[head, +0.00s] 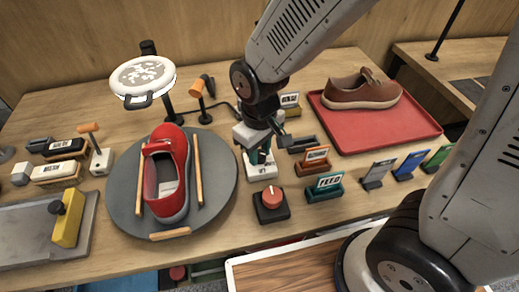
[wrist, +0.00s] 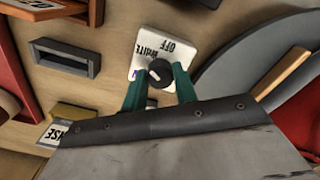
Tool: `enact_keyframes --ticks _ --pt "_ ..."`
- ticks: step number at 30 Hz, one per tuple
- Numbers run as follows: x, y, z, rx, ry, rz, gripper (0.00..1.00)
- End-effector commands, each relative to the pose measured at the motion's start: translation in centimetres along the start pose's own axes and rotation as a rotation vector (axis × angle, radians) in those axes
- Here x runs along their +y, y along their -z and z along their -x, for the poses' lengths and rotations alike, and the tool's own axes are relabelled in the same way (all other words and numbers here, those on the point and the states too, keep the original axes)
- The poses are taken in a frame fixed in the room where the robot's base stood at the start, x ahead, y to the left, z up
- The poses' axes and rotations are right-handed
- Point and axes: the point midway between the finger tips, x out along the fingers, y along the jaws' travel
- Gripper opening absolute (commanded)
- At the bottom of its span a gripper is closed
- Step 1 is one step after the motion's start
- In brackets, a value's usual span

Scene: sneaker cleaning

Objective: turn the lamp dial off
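The lamp dial (wrist: 160,73) is a round black knob with a pale mark on a white plate marked OFF and WHITE. In the head view my gripper (head: 259,156) stands over the plate and hides the knob. The lamp (head: 143,76) is a round white head on a dark stand at the back left.
A red sneaker (head: 164,185) sits on the grey turntable (head: 121,190) left of the dial. A red-knobbed box (head: 271,204) and labelled holders, one marked FEED (head: 325,188), are close on the right. A brown shoe (head: 362,90) rests on a red tray (head: 400,127).

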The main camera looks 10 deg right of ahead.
Motion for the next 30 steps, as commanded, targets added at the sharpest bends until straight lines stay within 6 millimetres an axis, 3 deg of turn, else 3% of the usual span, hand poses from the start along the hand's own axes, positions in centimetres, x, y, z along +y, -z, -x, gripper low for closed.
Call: enact_keyframes --ticks 11,30 --pt "0.01 0.01 0.03 0.001 0.0 -0.099 0.06" --pt "0.02 0.01 0.03 0.002 0.0 -0.665 0.06"
